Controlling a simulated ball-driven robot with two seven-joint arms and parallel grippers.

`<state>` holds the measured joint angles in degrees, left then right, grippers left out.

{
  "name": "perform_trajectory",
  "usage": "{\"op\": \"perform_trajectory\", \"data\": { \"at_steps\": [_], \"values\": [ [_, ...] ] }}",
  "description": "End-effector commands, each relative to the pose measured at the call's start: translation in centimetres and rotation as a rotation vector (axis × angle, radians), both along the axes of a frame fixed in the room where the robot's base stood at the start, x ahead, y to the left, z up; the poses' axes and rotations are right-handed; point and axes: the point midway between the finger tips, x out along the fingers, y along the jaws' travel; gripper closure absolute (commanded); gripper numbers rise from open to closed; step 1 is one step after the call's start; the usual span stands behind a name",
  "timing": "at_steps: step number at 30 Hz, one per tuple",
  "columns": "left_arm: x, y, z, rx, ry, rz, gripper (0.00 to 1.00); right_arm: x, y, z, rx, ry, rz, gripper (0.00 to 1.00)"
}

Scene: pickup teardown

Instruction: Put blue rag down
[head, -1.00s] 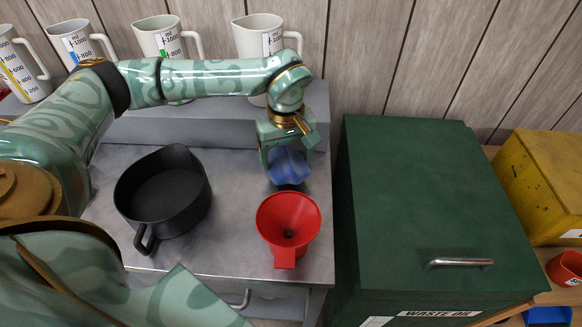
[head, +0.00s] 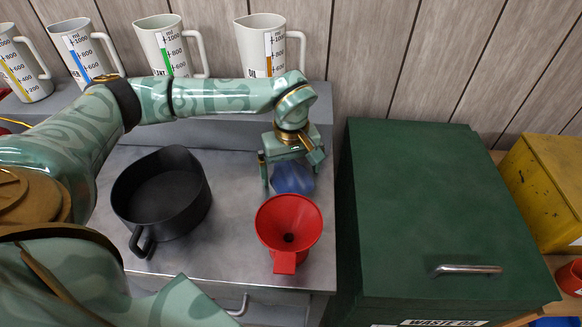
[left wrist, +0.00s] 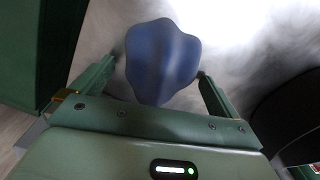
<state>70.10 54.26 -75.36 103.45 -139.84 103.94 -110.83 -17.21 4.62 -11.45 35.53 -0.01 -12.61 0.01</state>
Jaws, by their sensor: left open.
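The blue rag (head: 293,178) lies on the metal cabinet top (head: 235,225), just behind the red funnel. My left gripper (head: 291,168) is above it with the jaws open. In the left wrist view the blue rag (left wrist: 162,62) shows between the two spread fingers (left wrist: 155,85), with a gap on either side. Part of the rag is hidden by the gripper in the head view. My right gripper is not in view.
A red funnel (head: 289,226) stands close in front of the rag. A black pan (head: 162,200) is to the left. Several measuring jugs (head: 265,48) stand on the raised shelf behind. A green waste oil box (head: 435,210) stands to the right.

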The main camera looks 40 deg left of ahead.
Motion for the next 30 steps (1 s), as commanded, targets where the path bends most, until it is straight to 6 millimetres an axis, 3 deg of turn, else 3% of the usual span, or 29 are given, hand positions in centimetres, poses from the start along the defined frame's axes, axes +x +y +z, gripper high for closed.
{"op": "perform_trajectory", "data": {
  "at_steps": [5, 12, 18, 23, 30],
  "values": [
    [0.1, 0.0, 1.6, -0.001, -0.004, 0.0, 0.01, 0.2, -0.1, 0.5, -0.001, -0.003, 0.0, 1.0],
    [0.1, 0.0, 7.4, 0.0, -0.009, -0.001, 0.01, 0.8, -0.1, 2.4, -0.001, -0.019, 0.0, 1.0],
    [0.1, 0.0, 11.1, 0.0, -0.005, 0.0, 0.01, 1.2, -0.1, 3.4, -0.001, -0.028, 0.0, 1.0],
    [0.0, 0.0, 12.2, 0.0, -0.002, 0.0, 0.01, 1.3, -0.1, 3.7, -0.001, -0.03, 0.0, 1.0],
    [0.0, 0.0, 12.3, -0.001, 0.001, 0.0, 0.01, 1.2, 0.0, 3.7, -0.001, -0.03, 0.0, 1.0]
  ]
}}
